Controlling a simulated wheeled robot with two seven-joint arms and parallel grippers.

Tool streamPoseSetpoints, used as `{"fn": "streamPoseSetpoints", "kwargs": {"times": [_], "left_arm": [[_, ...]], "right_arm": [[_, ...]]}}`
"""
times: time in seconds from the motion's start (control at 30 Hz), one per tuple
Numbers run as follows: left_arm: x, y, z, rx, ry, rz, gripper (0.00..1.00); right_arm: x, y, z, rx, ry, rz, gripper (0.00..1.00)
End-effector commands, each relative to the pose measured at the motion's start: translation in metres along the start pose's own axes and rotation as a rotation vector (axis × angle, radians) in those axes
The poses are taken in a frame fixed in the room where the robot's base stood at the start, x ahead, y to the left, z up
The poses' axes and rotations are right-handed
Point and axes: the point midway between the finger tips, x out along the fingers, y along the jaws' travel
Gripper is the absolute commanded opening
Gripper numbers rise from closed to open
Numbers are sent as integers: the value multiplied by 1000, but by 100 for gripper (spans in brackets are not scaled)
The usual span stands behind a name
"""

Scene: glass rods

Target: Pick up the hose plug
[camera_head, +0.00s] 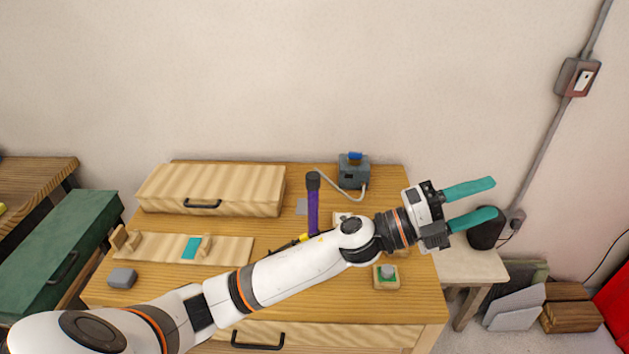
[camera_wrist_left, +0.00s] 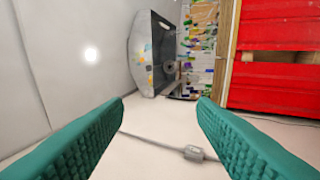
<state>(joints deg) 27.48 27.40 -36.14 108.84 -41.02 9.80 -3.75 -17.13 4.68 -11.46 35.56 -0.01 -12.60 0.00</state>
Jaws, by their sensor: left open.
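My left gripper (camera_head: 496,198) reaches across the table from the left. Its two teal fingers are spread and empty, pointing right, past the table's right edge. In the left wrist view the open fingers (camera_wrist_left: 160,101) have nothing between them. A grey box (camera_head: 353,172) with a blue part (camera_head: 355,155) on top stands at the back right of the table. A pale hose (camera_head: 333,186) curves beside it. I cannot tell which piece is the hose plug; part of the table is hidden behind my left arm. My right gripper is out of view.
A purple tube with a dark top (camera_head: 313,207) stands mid-table. A wooden case (camera_head: 212,190) lies at the back left, a grey block (camera_head: 122,278) at front left. A green button on a wooden base (camera_head: 386,277) sits at right. In the wrist view, a cable carries a grey lump (camera_wrist_left: 194,153).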

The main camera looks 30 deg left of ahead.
Motion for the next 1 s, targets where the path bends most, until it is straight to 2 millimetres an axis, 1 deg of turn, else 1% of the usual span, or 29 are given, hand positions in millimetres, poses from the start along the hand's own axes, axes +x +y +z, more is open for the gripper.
{"fn": "streamPoseSetpoints", "kwargs": {"times": [0.03, 0.1, 0.17, 0.2, 0.23, 0.27, 0.33, 0.37, 0.4, 0.43, 0.47, 0.5, 0.57, 0.6, 0.63, 0.7, 0.8, 0.87, 0.9, 0.97, 1.0], "left_arm": [[11, 10, 13, 140, -158, -28, 52], [15, 10, 29, 312, -371, -92, 52], [10, 7, 35, 453, -544, -171, 52], [3, 3, 34, 542, -655, -236, 52], [-3, 0, 31, 606, -731, -291, 52], [-11, -2, 25, 667, -807, -352, 52], [-35, -2, 2, 792, -964, -517, 52], [-46, 0, -11, 838, -1024, -597, 52], [-64, 6, -30, 890, -1096, -712, 52], [-77, 12, -46, 920, -1143, -800, 52], [-91, 21, -62, 944, -1183, -891, 52], [-109, 35, -82, 964, -1226, -1011, 52], [-135, 60, -108, 973, -1272, -1179, 52], [-151, 76, -122, 967, -1292, -1281, 52], [-162, 89, -131, 959, -1300, -1348, 52], [-183, 114, -146, 932, -1312, -1476, 52], [-202, 138, -156, 895, -1316, -1586, 52], [-208, 142, -159, 880, -1319, -1617, 52], [-211, 140, -159, 875, -1320, -1626, 52], [-216, 133, -160, 871, -1322, -1630, 52], [-219, 126, -159, 869, -1324, -1629, 52]], "right_arm": [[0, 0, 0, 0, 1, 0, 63], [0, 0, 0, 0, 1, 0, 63], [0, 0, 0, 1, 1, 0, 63], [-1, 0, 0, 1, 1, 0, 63], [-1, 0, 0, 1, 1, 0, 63], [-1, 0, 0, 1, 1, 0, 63], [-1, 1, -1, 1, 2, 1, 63], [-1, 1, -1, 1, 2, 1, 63], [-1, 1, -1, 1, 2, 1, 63], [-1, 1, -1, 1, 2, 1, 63], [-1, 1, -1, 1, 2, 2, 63], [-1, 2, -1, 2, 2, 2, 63], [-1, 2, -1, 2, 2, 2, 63], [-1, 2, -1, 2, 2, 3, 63], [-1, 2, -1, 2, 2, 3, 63], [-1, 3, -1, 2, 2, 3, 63], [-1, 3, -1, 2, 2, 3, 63], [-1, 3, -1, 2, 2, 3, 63], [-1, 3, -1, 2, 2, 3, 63], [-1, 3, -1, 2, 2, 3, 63], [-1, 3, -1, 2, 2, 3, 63]]}}
